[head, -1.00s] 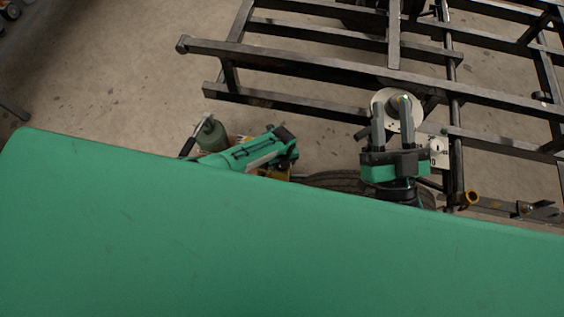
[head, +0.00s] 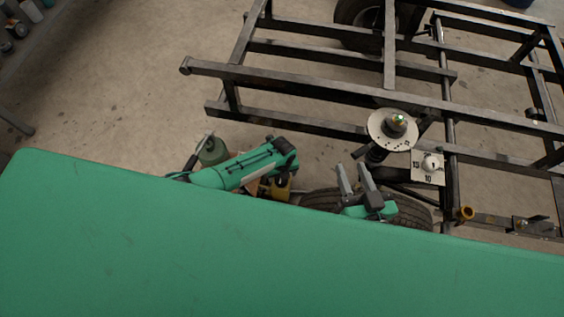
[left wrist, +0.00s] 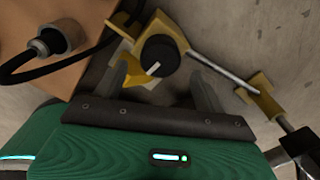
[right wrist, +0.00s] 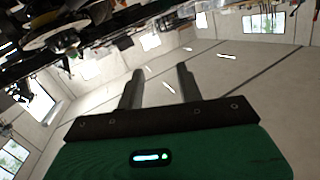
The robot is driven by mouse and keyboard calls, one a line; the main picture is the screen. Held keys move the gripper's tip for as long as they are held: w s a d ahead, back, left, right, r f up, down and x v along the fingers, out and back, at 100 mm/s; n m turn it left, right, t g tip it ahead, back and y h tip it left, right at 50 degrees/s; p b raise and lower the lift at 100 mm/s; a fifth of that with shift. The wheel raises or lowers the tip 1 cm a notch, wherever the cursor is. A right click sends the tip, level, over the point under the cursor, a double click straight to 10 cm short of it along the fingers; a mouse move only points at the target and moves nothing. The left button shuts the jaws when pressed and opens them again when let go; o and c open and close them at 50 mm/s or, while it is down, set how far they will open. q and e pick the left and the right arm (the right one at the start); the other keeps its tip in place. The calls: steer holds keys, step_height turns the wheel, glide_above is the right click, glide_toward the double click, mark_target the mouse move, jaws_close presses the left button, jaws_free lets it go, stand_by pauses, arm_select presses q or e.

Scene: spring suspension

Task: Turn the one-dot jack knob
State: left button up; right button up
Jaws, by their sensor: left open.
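A black round knob (left wrist: 160,54) with a white pointer mark sits on a yellow jack (left wrist: 168,30) in the left wrist view. I cannot make out any dots on it. My left gripper (left wrist: 162,88) is open, with its fingers on either side of the knob's near side; I cannot tell whether they touch it. In the head view, the yellow jack (head: 278,189) shows partly below my left arm, whose fingers are hidden. My right gripper (head: 355,172) is open and empty, above the dark tire; the right wrist view shows nothing between its fingers (right wrist: 158,78).
A dark metal frame (head: 310,80) spans the upper right. A round metal disc (head: 385,136) and a white numbered plate with a knob (head: 430,163) stand near my right gripper. A tire (head: 410,213) lies below. A brown box (left wrist: 50,15) is beside the jack.

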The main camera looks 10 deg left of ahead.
arm_select(q)
step_height(320, 180, up, 3)
steer(key=shift+r+p, duration=0.1)
steer(key=shift+p, duration=0.5)
steer(key=shift+r+p, duration=1.05)
steer(key=shift+r, duration=1.75)
arm_select(e)
steer(key=s+d+f+g+h, duration=0.2)
steer(key=d+f+g, duration=0.1)
steer(key=d+g, duration=0.1)
steer(key=shift+s+d+f+g+h, duration=0.15)
steer(key=shift+s+f+g+h, duration=0.2)
steer(key=shift+g, duration=0.45)
steer(key=shift+w, duration=0.1)
arm_select(q)
steer(key=shift+s, duration=0.1)
